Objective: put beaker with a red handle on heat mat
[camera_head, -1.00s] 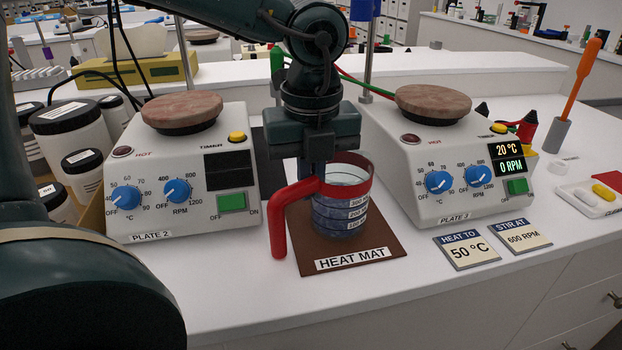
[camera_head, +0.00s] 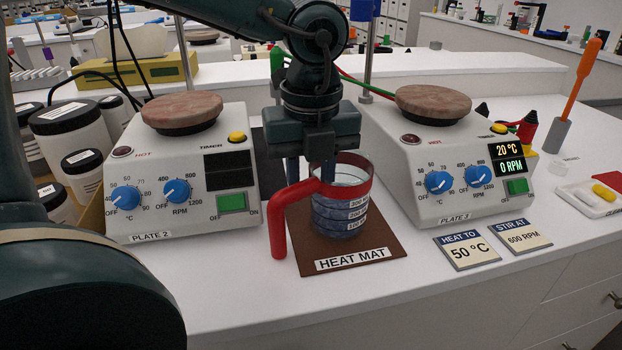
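The beaker (camera_head: 340,215) is clear glass with a red band, a red handle (camera_head: 278,225) and blue-grey contents. It stands upright on the brown heat mat (camera_head: 390,245), with its handle pointing left and toward the front. My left gripper (camera_head: 310,178) is above the handle side of the beaker, pointing down. Its two fingers are apart, one on each side of the top of the handle. The fingertips are partly hidden behind the handle and the red band. My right gripper is not in view.
Plate 2 (camera_head: 180,215) stands left of the mat and plate 3 (camera_head: 440,205) stands right, both close by. Two cards, "heat to" (camera_head: 467,252) and "stir at" (camera_head: 522,238), lie at the right front. Jars (camera_head: 70,140) crowd the left. The front counter strip is clear.

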